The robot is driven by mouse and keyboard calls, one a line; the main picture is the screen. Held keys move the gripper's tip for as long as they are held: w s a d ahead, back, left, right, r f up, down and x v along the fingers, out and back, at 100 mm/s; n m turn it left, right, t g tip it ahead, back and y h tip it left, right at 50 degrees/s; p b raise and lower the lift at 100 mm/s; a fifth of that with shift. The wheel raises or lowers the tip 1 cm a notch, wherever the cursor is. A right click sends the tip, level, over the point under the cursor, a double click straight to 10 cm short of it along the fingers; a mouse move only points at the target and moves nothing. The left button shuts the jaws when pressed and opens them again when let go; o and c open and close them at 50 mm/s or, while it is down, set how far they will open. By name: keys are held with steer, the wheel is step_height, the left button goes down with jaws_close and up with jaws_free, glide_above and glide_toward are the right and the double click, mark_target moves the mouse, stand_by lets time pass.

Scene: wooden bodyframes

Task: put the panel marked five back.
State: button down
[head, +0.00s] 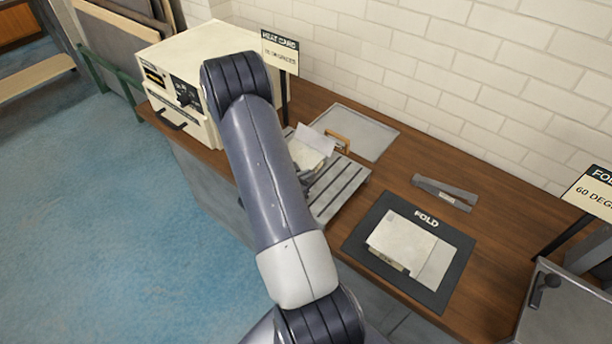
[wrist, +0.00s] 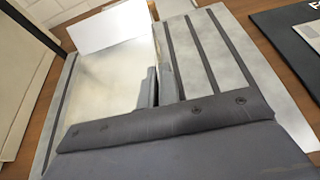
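A pale metal panel (head: 306,157) lies on the slatted grey rack (head: 343,190), with a white upright piece (head: 316,138) at its far end. In the wrist view the panel (wrist: 108,80) covers the rack's left part, and the white piece (wrist: 108,26) stands at the back. No number five is readable on it. My gripper (wrist: 158,88) is low at the panel's right edge, its two dark fingers close together. I cannot tell whether they clasp that edge. Another pale, folded panel (head: 402,240) lies on the black FOLD mat (head: 357,238); no number is readable there.
A cream heater box (head: 190,62) with a sign stands left of the rack. A flat grey tray (head: 372,130) with a tan wooden piece (head: 338,138) lies behind it. A grey metal tool (head: 445,193) lies behind the mat. A brick wall bounds the bench.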

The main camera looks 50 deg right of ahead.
steer(key=shift+f, duration=0.25)
steer(key=shift+f, duration=0.2)
steer(key=c, duration=1.7)
jaws_free()
steer(key=shift+r, duration=0.1)
steer(key=shift+r, duration=0.15)
steer(key=b+v, duration=0.1)
steer(key=v, duration=1.1)
steer(key=shift+a+b, duration=0.1)
steer(key=shift+b, duration=0.3)
